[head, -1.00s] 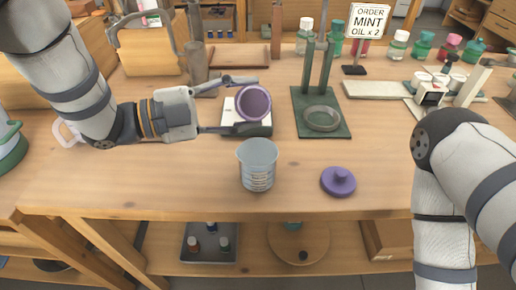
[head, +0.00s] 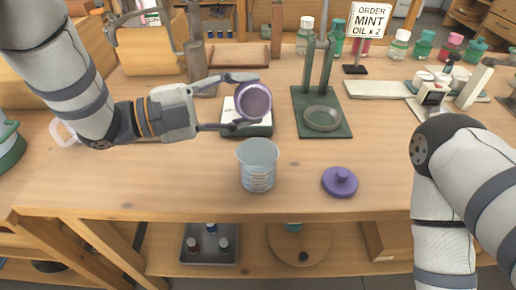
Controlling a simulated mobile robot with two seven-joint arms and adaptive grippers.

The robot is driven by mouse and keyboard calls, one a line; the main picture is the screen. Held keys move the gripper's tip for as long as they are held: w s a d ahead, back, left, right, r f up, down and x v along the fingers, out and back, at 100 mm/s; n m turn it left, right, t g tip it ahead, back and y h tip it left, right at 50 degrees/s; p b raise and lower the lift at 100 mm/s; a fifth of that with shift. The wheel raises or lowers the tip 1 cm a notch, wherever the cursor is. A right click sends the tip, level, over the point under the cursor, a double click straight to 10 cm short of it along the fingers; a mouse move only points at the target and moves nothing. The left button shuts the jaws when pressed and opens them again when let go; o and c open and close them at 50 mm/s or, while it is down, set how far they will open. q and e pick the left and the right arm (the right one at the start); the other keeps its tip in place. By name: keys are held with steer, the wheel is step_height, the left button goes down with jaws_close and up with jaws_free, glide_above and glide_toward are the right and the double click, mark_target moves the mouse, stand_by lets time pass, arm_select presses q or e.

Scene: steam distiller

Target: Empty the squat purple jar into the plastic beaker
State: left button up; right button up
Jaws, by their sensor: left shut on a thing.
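The squat purple jar (head: 253,102) is held in my left gripper (head: 248,101), tipped on its side with its round mouth toward the camera. The inside looks lighter purple; I cannot make out any contents. The gripper's fingers lie above and below the jar. The clear plastic beaker (head: 258,166) stands upright on the bench, below and a little in front of the jar, apart from it. The purple lid (head: 340,181) lies on the bench to the right of the beaker. My right gripper is not in view; only my right arm shows.
A white and dark scale (head: 259,130) sits behind the jar. A green stand with a ring (head: 322,118) is right of it. Bottles (head: 423,44) and an order sign (head: 369,20) stand at the back. The bench (head: 150,180) is clear at front left.

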arm_select(q)
steer(key=shift+f+m+b, duration=0.45)
steer(key=shift+m+b, duration=0.2)
steer(key=shift+m, duration=0.15)
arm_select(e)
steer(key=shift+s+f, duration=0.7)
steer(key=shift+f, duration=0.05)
arm_select(q)
steer(key=shift+s+r, duration=0.15)
steer(key=shift+r, duration=0.05)
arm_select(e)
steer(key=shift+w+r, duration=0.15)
arm_select(q)
steer(key=shift+s, duration=0.1)
steer(key=shift+s+d+r+m+p, duration=0.15)
steer(key=shift+s+m+p, duration=0.3)
steer(key=shift+m, duration=0.45)
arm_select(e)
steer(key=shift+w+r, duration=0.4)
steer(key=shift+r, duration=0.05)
